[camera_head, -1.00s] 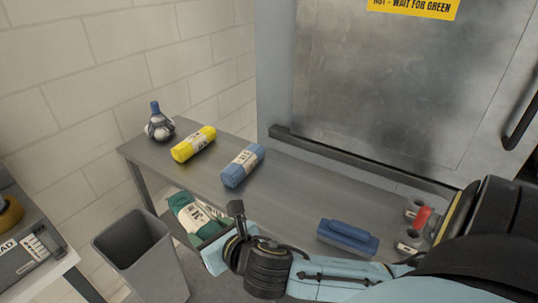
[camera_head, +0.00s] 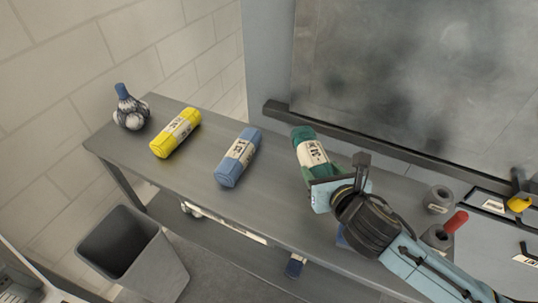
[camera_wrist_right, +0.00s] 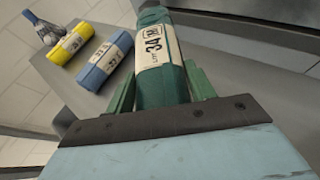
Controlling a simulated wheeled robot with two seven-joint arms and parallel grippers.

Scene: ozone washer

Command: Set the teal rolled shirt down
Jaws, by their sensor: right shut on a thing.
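The teal rolled shirt (camera_head: 306,146) has a white paper band and is at the right part of the grey table (camera_head: 200,188). My right gripper (camera_head: 315,178) is shut on its near end. In the right wrist view the shirt (camera_wrist_right: 158,68) sits between the green fingers (camera_wrist_right: 160,88), pointing away from the wrist. The shirt appears at or just above the tabletop; I cannot tell if it touches. My left gripper is not in view.
A blue roll (camera_head: 238,158), a yellow roll (camera_head: 175,133) and a blue-topped, net-like bundle (camera_head: 130,108) stand leftward on the table. Grey rolls (camera_head: 438,199) and a red-handled item (camera_head: 455,222) lie right. A bin (camera_head: 125,250) stands on the floor. A metal door (camera_head: 390,70) rises behind.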

